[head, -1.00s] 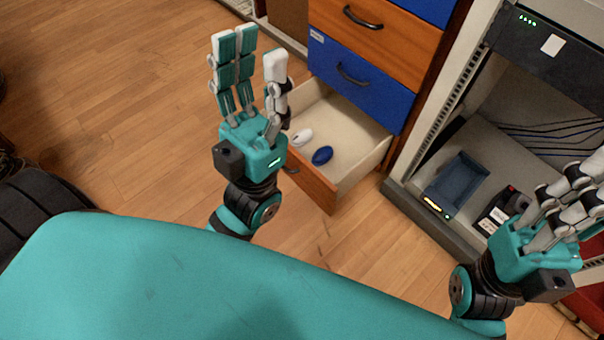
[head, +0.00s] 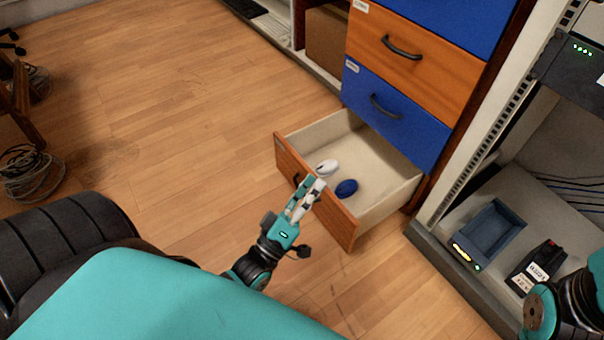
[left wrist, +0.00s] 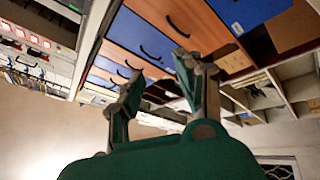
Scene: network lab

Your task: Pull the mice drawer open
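The mice drawer is the lowest one in the cabinet. It stands pulled out, with its orange wooden front (head: 340,218) toward the lower left. A white mouse (head: 327,167) and a blue mouse (head: 346,188) lie inside on the pale bottom. A dark handle (head: 296,181) shows on the front, partly hidden by my fingers. My left gripper (head: 311,186) is at the drawer front beside the handle; I cannot tell whether it touches. In the left wrist view its fingers (left wrist: 158,88) are spread with nothing between them. My right gripper is outside the picture; only its arm shows at lower right.
A blue drawer (head: 395,115) and an orange drawer (head: 415,60) above are shut. A rack at right holds a blue-grey tray (head: 490,235) and a black labelled device (head: 537,267). Wooden floor left of the drawer is clear. Coiled cables (head: 30,172) lie far left.

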